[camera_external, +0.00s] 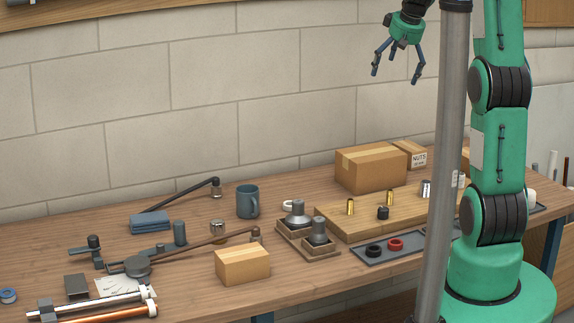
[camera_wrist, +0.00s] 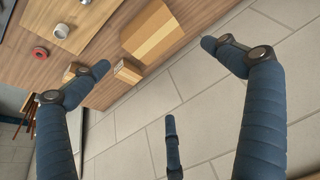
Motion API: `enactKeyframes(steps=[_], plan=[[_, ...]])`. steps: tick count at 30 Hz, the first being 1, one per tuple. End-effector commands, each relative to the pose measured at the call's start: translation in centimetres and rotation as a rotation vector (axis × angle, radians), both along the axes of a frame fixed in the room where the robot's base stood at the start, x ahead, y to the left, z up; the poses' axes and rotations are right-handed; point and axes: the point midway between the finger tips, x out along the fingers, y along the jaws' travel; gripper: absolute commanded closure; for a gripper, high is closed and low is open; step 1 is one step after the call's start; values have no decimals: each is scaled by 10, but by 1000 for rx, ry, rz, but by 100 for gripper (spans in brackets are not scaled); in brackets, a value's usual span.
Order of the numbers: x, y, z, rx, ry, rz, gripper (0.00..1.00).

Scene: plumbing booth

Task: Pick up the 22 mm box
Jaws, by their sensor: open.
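Several plain cardboard boxes are in view, and no 22 mm marking can be read, so I cannot tell which is the 22 mm box. A small taped box (camera_external: 242,266) sits at the bench's front edge. A larger taped box (camera_external: 370,169) stands at the back near the wall; it appears in the wrist view (camera_wrist: 150,36). Beside it is a box marked NUTS (camera_external: 417,160), likely the small one in the wrist view (camera_wrist: 128,71). My gripper (camera_external: 397,74) is open and empty, high above the back of the bench; its three spread fingers show in the wrist view (camera_wrist: 156,76).
A wooden board (camera_external: 345,226) with brass fittings, a dark tray (camera_external: 366,256) with black and red rings, and a blue mug (camera_external: 247,201) share the bench. Tools and pipes lie at left. A grey post (camera_external: 445,160) stands in front of the bench. The block wall (camera_external: 200,75) is behind.

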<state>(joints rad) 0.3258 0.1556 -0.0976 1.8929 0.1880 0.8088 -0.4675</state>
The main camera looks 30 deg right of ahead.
Motion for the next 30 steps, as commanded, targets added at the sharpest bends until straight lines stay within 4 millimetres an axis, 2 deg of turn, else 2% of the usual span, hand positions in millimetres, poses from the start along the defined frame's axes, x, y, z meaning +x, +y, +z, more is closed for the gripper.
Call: enactKeyframes(steps=[6, 15, 24, 30], plan=[[44, -46, -37, 3, 9, -1, 0], [95, -112, -94, 4, 15, 2, 0], [134, -183, -163, 7, 20, 2, 0], [152, -226, -210, 8, 20, 0, 0]])
